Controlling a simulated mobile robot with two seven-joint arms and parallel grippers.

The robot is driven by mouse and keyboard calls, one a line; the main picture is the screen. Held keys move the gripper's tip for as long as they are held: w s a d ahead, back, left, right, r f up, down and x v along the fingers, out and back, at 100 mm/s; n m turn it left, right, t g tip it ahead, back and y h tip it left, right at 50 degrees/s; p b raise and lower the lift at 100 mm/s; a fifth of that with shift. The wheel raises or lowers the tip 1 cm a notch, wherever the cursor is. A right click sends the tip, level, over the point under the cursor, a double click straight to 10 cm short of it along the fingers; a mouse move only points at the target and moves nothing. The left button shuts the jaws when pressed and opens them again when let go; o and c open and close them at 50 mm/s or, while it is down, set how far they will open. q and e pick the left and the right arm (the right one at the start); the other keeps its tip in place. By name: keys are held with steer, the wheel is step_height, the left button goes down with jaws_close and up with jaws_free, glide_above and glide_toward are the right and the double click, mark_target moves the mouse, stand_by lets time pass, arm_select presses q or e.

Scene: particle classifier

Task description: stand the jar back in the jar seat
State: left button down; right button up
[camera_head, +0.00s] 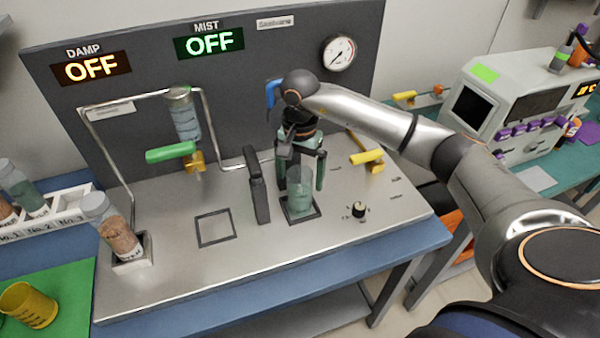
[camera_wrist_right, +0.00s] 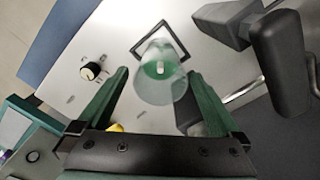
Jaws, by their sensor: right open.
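A clear jar (camera_head: 300,193) with greenish contents stands upright at a small dark square seat (camera_head: 318,211) on the steel bench top. In the right wrist view the jar (camera_wrist_right: 162,72) lies between the finger tips and overlaps one edge of the square frame (camera_wrist_right: 137,48). My right gripper (camera_head: 301,176) is open and points down, its green fingers on either side of the jar's upper part, apart from it as far as I can tell. The fingers also show in the right wrist view (camera_wrist_right: 155,92). My left gripper is not in view.
A black upright post (camera_head: 257,185) stands close left of the jar. An empty square outline (camera_head: 215,228) is farther left. A black knob (camera_head: 358,210) and a yellow-handled valve (camera_head: 366,157) are to the right. A jar of brown grains (camera_head: 120,238) leans at the left.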

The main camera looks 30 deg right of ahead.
step_height(320, 180, up, 12)
steer(key=b, duration=0.1)
steer(key=shift+r, duration=0.1)
stand_by(0.4)
